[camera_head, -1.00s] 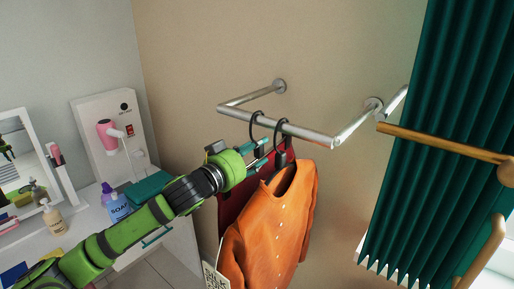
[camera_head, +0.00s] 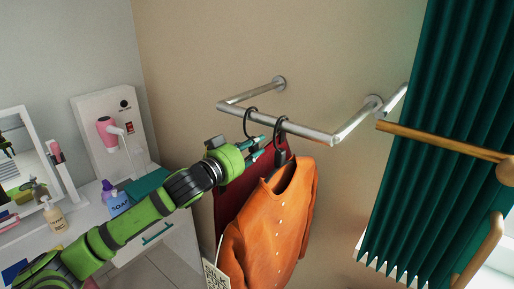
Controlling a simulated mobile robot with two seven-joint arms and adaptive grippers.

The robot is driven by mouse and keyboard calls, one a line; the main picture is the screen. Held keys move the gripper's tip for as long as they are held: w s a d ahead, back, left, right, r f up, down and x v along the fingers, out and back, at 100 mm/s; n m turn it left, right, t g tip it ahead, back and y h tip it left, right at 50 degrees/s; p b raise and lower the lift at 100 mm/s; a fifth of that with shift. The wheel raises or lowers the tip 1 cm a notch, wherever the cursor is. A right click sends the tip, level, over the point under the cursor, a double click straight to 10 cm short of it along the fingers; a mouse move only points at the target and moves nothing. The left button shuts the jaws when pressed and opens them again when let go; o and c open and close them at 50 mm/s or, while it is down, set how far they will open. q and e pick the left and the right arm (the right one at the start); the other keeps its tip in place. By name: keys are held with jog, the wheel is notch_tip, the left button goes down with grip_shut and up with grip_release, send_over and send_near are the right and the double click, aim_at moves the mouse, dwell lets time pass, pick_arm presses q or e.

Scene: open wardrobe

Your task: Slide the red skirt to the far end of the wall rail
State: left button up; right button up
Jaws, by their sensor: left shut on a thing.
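The red skirt (camera_head: 233,197) hangs on a black hanger (camera_head: 246,119) from the silver wall rail (camera_head: 304,130). An orange shirt (camera_head: 274,217) on its own hanger hangs to the right of the skirt and covers much of it. My left gripper (camera_head: 260,149) reaches in from the left and is shut at the top of the skirt, just below the rail. What lies between its fingertips is small and partly hidden. My right gripper is not in view.
A green curtain (camera_head: 432,130) and a wooden bar (camera_head: 440,143) stand at the right. A white counter with a soap bottle (camera_head: 116,200) and a pink hair dryer (camera_head: 107,129) is at the left. The rail's left part is bare.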

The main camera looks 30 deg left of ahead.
pick_arm(q)
jog(key=shift+w+a+r+p, duration=0.15)
jog(key=shift+a+p, duration=0.15)
jog(key=shift+a, duration=2.15)
jog(key=o, duration=1)
jog(key=shift+a, duration=0.15)
jog(key=shift+o, duration=0.2)
jog(key=shift+f, duration=0.3)
jog(key=s, duration=1.2)
jog(key=shift+a+r, duration=0.2)
jog(key=shift+a, duration=0.15)
jog(key=shift+a, duration=0.15)
